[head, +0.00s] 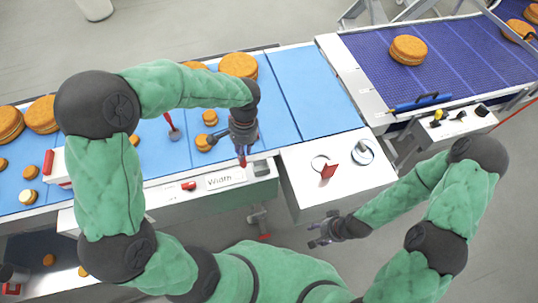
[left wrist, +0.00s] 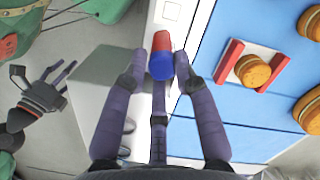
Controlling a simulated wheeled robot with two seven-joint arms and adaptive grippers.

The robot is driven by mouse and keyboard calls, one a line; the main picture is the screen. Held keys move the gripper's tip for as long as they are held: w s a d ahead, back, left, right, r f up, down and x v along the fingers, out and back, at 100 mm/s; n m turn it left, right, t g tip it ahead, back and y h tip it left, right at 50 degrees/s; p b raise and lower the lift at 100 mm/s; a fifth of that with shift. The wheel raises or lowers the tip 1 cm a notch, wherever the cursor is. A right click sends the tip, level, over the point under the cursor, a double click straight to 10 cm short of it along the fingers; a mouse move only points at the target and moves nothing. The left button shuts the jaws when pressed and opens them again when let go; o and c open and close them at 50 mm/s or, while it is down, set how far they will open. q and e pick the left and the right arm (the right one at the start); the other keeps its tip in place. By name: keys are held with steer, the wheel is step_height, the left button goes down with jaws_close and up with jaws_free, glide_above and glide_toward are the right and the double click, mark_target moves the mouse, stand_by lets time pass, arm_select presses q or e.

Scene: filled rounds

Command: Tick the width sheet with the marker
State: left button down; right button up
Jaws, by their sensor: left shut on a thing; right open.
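The white width sheet (head: 224,180), with "Width" printed on it, lies on the pale front ledge. My left gripper (head: 242,153) is above and slightly right of the sheet. In the left wrist view its fingers are shut on the marker (left wrist: 162,62), which shows a blue near end and a red far part. In the head view the marker is mostly hidden by the fingers, and I cannot tell whether its tip touches anything. My right gripper (head: 323,236) is open and empty, low in front of the white stand; it also shows in the left wrist view (left wrist: 57,80).
A blue belt (head: 284,105) behind the ledge carries several filled rounds. A red-jawed gauge (left wrist: 231,57) has a round between its jaws. A white stand (head: 303,198) at right bears a red piece (head: 329,171) and a metal ring (head: 363,152). A red item (head: 189,185) sits left of the sheet.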

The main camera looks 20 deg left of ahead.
arm_select(q)
step_height(320, 180, down, 7)
steer(key=a+n+b, duration=0.1)
steer(key=a+b, duration=0.1)
steer(key=b, duration=0.2)
steer(key=shift+s+a+b, duration=0.15)
steer(key=shift+a+b, duration=0.15)
steer(key=shift+b, duration=0.1)
steer(key=shift+f+b, duration=0.35)
steer(key=shift+f, duration=0.1)
stand_by(2.2)
steer(key=shift+s, duration=0.1)
step_height(320, 180, up, 7)
steer(key=p, duration=0.5)
stand_by(0.5)
